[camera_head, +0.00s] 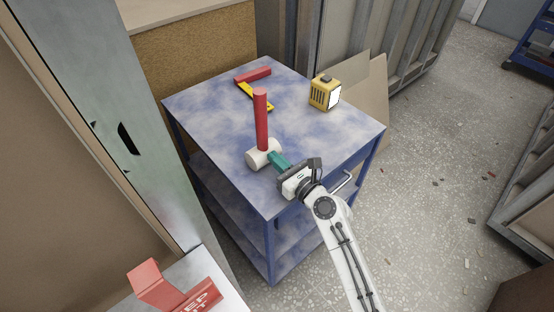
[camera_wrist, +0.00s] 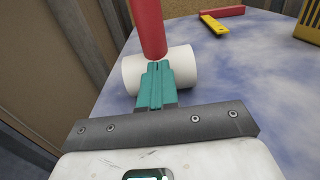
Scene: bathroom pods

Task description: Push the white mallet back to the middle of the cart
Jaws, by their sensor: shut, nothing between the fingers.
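The white mallet (camera_head: 258,156) stands head-down on the blue cart top (camera_head: 215,105), near its front left edge. Its red handle (camera_head: 261,118) points upright. In the wrist view the white mallet head (camera_wrist: 184,62) lies crosswise just past my fingertips, with the red handle (camera_wrist: 149,25) rising from it. My gripper (camera_head: 270,156) is shut and empty, with its teal fingers low over the cart's front part. The fingertips (camera_wrist: 157,66) overlap the near side of the head in the wrist view; I cannot tell for sure whether they touch it.
A yellow and red square tool (camera_head: 255,95) lies toward the back left of the cart. A yellow box-shaped lamp (camera_head: 324,93) stands at the back right. The cart's middle and right front are bare.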

